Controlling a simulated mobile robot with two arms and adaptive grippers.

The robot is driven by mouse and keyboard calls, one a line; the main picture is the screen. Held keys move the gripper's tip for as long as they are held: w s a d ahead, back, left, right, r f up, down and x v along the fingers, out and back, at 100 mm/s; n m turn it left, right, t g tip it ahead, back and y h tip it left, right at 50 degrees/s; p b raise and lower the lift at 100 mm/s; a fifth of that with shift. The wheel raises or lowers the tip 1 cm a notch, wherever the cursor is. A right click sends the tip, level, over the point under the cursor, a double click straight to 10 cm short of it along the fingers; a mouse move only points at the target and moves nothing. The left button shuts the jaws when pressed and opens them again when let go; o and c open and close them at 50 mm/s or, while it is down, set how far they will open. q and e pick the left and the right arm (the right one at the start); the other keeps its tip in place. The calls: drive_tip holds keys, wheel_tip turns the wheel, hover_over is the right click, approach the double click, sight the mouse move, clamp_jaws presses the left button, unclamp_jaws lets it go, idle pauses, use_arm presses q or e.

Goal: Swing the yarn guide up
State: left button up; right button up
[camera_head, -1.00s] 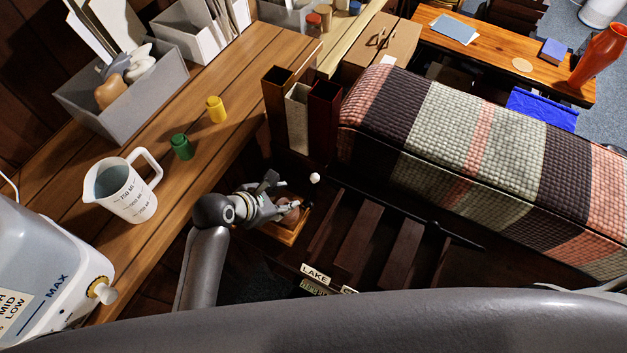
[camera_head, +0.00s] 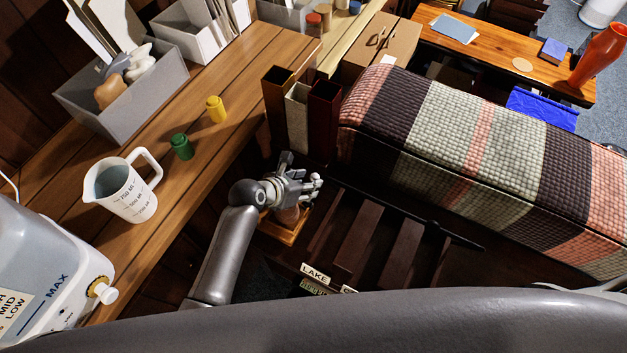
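My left gripper (camera_head: 308,184) is over the dark slatted frame, beside the left end of the striped woven fabric. Its fingers are at a small pale round knob, which blends with the fingertips. I cannot tell whether they touch it or are closed on it. I cannot make out the yarn guide clearly; the knob may be part of it. Below the gripper, a brownish-pink rounded object (camera_head: 288,216) stands on a small wooden tray (camera_head: 284,235), partly hidden by the hand. My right gripper is not in view.
Three upright square tubes (camera_head: 298,115) stand just behind the gripper. The striped fabric roll (camera_head: 480,150) lies to the right. A "LAKE" label (camera_head: 315,273) is in front.

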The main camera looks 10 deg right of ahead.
use_arm(q)
drive_tip(key=shift+x, duration=2.3)
clamp_jaws()
